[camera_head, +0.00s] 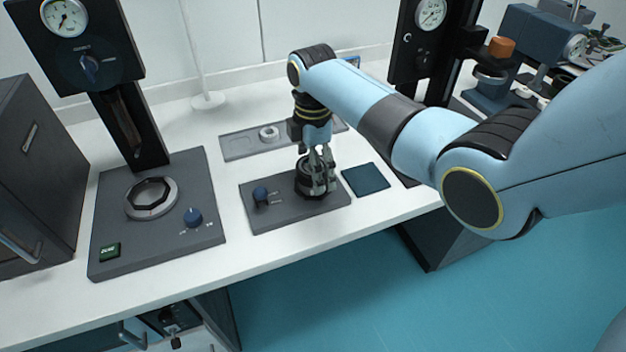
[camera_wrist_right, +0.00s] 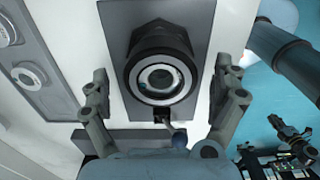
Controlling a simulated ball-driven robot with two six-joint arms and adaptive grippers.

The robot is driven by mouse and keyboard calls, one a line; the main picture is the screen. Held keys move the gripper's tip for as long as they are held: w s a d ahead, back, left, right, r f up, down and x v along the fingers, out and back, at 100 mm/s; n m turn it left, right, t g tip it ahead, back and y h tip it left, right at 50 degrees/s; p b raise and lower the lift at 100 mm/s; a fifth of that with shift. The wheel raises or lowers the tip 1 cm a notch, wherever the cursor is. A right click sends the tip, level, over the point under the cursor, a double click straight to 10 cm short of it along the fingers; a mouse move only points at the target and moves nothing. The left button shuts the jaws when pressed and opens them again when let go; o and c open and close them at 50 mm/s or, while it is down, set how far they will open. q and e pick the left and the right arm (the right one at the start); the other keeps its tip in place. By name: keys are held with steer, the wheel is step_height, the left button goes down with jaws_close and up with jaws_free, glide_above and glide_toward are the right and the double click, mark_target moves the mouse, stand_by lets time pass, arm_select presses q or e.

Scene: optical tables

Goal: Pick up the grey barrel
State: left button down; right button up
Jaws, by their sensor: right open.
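My left gripper is not in view.
A grey tray (camera_head: 238,147) with a pale ring (camera_head: 268,133) lies behind the plate. A dark blue pad (camera_head: 366,179) lies to its right. A gauge stand with a large base (camera_head: 125,238) is at the left. Another gauge column (camera_head: 412,50) stands at the back right.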

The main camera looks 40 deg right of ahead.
steer(key=c, duration=1.7)
steer(key=shift+c, duration=0.4)
steer(key=shift+w+r, duration=0.1)
steer(key=shift+r, duration=0.05)
